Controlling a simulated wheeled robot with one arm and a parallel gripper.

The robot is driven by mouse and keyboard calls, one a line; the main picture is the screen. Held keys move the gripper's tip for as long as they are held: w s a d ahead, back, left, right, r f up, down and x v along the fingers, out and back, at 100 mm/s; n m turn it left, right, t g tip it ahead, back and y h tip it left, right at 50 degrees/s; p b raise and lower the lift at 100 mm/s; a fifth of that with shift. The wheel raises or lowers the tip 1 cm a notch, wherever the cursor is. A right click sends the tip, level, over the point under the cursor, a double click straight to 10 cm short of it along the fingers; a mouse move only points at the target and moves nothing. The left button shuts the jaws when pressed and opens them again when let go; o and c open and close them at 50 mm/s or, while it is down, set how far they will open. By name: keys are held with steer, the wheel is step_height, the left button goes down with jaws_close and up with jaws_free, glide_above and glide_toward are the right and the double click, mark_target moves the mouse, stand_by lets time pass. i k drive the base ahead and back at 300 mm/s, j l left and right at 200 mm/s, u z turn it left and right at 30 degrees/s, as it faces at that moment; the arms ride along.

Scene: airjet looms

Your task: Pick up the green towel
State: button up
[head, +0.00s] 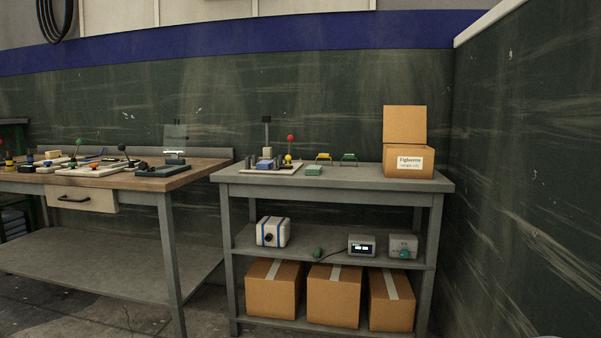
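A small pale-green folded block, which looks like the green towel (313,170), lies flat near the front edge of the grey bench top (350,179). It sits just right of a light board (262,171) that carries a post, a red-knobbed lever and a yellow knob. It appears small from here, so its cloth texture cannot be made out. My gripper is not in this view.
Behind the towel stand a yellow handled piece (324,157) and a green one (349,157). An open cardboard box (409,161) stands at the bench's right end. A wooden workbench (150,178) with several fixtures is at left. A dark green wall (530,180) bounds the right.

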mark_target(312, 170)
steer(key=i+j, duration=0.2)
steer(key=i+j+z, duration=0.15)
steer(key=j, duration=0.3)
steer(key=i+j, duration=0.3)
steer(key=i+j+z, duration=0.1)
steer(key=j, duration=0.25)
steer(key=i+j, duration=0.3)
steer(key=j+z, duration=0.05)
